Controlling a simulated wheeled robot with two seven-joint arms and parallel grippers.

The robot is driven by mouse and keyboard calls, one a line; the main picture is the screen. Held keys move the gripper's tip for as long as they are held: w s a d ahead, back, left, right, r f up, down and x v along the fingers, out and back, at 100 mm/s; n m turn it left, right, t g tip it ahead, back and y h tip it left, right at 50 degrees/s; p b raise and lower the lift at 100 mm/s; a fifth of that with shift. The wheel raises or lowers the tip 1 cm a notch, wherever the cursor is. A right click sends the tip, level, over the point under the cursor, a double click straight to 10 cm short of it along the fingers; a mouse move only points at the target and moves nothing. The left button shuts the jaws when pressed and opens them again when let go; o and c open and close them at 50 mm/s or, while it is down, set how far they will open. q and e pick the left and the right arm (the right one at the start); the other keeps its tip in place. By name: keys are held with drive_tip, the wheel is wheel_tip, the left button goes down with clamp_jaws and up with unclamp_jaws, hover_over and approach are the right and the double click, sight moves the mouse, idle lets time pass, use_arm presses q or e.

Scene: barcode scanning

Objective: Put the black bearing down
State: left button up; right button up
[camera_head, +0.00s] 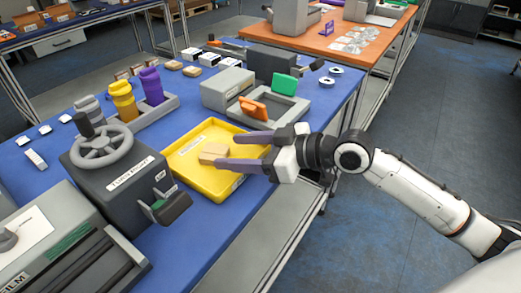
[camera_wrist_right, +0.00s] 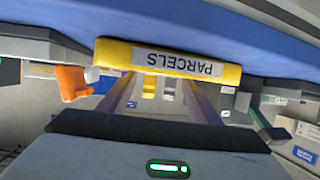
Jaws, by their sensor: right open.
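My right gripper (camera_head: 226,150) is open over the yellow tray (camera_head: 190,138), with its two purple-grey fingers apart. A small tan box (camera_head: 213,152) lies in the tray by the fingertips; I cannot tell whether they touch it. In the right wrist view the yellow tray's front wall (camera_wrist_right: 110,53) carries an upside-down PARCELS label, and the fingers (camera_wrist_right: 160,95) are spread. I cannot make out a black bearing for certain. Two small pale round pieces with dark centres, one of them (camera_head: 326,81), lie at the table's far right corner. My left gripper is not in view.
A dark grey machine with a handwheel (camera_head: 102,145) stands left of the tray. Yellow (camera_head: 122,100) and purple (camera_head: 152,86) bottles stand behind it.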

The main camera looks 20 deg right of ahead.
drive_tip(key=v, duration=0.6)
drive_tip(key=shift+s+d+f+b, duration=0.1)
drive_tip(key=shift+d+b, duration=0.05)
drive_tip(key=shift+b, duration=0.15)
drive_tip(key=shift+s+d+r, duration=0.3)
drive_tip(key=shift+s+r, duration=0.1)
drive_tip(key=shift+s, duration=0.05)
